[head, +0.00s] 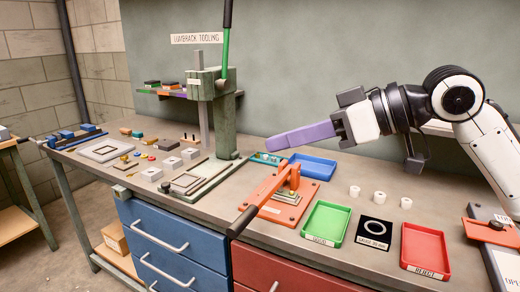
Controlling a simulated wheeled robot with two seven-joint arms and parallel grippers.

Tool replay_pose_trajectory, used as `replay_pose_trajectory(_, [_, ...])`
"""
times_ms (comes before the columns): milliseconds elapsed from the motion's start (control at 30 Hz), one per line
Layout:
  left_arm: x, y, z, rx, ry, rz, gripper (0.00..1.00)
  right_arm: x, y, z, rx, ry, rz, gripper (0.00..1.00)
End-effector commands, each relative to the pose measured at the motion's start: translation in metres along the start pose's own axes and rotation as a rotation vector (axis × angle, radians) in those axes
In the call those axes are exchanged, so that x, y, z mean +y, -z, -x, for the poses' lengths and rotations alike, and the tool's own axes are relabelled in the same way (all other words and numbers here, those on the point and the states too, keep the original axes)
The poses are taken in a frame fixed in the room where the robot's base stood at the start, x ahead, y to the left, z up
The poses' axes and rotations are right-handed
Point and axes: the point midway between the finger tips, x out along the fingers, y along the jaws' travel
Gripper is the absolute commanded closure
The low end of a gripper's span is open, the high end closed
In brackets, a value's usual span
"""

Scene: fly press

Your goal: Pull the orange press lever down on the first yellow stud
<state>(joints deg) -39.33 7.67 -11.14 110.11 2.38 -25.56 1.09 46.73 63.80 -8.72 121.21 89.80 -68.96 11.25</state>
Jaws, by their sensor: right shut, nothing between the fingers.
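The orange press (283,212) stands on the bench near the front edge, on an orange base plate. Its orange lever (272,188) slants down toward the front left and ends in a black grip (243,221) by the bench's front edge. My right gripper (268,144), with purple fingers, is shut and empty. In the picture it is above and behind the orange press, apart from the lever. My left gripper is not in view.
A tall green press (223,125) with an upright green lever (226,55) stands left of my right gripper. A blue tray (313,166), green tray (326,223) and red tray (426,248) lie around the orange press. White rollers (379,197) stand at the right.

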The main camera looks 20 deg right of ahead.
Motion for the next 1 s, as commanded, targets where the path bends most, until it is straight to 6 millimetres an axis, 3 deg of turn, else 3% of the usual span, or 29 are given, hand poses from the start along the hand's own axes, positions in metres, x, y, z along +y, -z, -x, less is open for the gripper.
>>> replay_pose_trajectory(467, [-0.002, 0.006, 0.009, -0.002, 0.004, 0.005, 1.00, -0.002, 0.000, -0.094, 0.001, 0.006, 0.000, 1.00])
replay_pose_trajectory(500, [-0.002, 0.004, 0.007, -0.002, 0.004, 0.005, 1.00, -0.001, -0.008, -0.099, -0.004, 0.003, -0.001, 1.00])
replay_pose_trajectory(700, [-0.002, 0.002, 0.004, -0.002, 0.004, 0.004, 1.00, 0.000, -0.034, -0.103, -0.002, 0.000, 0.001, 1.00])
replay_pose_trajectory(1000, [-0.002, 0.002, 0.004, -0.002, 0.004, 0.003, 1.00, -0.001, -0.041, -0.104, 0.001, 0.001, 0.002, 1.00])
